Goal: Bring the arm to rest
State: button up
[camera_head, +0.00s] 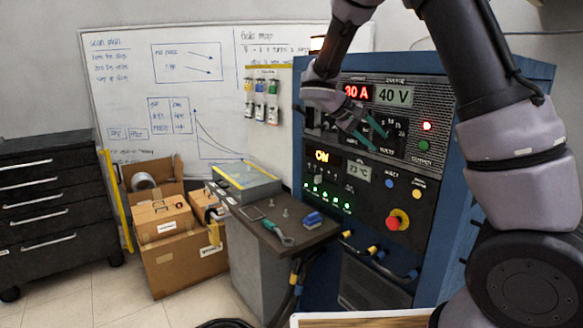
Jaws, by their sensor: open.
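My arm reaches in from the right and bends over in front of the blue power cabinet (545,85). My gripper (377,142) is at the cabinet's front panel, below the red 30 A display (357,92). Its teal-tipped fingers are apart, with nothing visible between them. The fingers overlap the dial area of the panel in the picture; I cannot tell whether they touch it. My arm hides part of the panel's left side and the cabinet's upper right.
A red stop button (396,219) and lit indicators are lower on the panel. A small dark table (285,238) with a wrench (279,232) and a blue block (313,219) stands left of the cabinet. Cardboard boxes (185,268), a black drawer unit (50,205) and a whiteboard (130,85) lie farther left.

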jog(key=s+r+m+t+y, duration=0.2)
jog(key=s+r+y, duration=0.3)
jog(key=s, duration=0.8)
jog(key=s+r+m+t+y, duration=0.2)
jog(key=s+r+m+y, duration=0.2)
jog(key=s, duration=0.8)
notch_tip(320, 180, up, 2)
jog(key=y, duration=0.2)
jog(key=shift+s+d+r+m+y, duration=0.25)
jog(key=shift+s+d+m+y, duration=0.05)
jog(key=shift+s+d+y, duration=0.1)
